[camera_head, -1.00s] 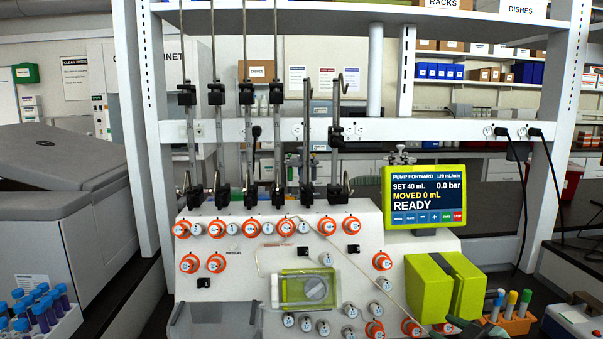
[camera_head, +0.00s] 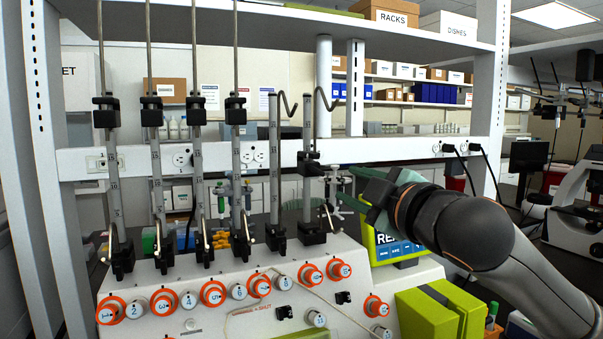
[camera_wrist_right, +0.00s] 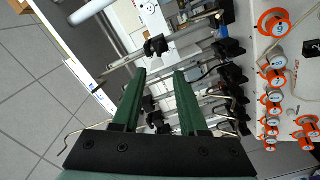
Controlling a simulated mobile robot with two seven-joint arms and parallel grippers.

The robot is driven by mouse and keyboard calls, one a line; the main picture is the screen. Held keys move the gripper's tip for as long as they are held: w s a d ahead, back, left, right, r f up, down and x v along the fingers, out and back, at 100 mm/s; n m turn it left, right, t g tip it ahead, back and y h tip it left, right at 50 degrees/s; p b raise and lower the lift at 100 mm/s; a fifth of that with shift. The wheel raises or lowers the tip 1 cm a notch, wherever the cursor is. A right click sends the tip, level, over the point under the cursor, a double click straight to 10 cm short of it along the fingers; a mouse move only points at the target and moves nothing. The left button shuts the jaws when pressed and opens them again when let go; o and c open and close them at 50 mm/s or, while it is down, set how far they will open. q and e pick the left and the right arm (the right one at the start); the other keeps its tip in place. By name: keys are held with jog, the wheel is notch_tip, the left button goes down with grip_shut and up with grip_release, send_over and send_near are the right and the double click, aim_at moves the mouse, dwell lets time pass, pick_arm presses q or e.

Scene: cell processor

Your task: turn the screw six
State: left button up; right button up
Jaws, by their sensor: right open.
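Six upright metal rods with black clamps stand in a row on the white panel; the small metal screws at their lower clamps are thin. No number on the screws is legible, so I cannot tell for certain which is six. The rightmost rod (camera_head: 307,150) has a black lower clamp (camera_head: 312,236) with a small metal screw (camera_head: 328,217). My left gripper is not in view.
Orange-ringed and white dials, one a dial marked 6 (camera_head: 238,291), line the white panel (camera_head: 215,265). A green box (camera_head: 425,315) stands below that arm. A white shelf rail (camera_head: 400,150) runs behind the rods.

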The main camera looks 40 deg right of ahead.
aim_at(320, 172)
jog(key=p+x, duration=0.4)
jog(key=x, duration=0.5)
jog(key=shift+w+d, duration=0.1)
jog(key=shift+d, duration=0.1)
jog(key=shift+p+x, duration=0.35)
jog(key=shift+x, duration=0.9)
jog(key=shift+w, duration=0.1)
jog(key=shift+c, duration=0.3)
grip_shut()
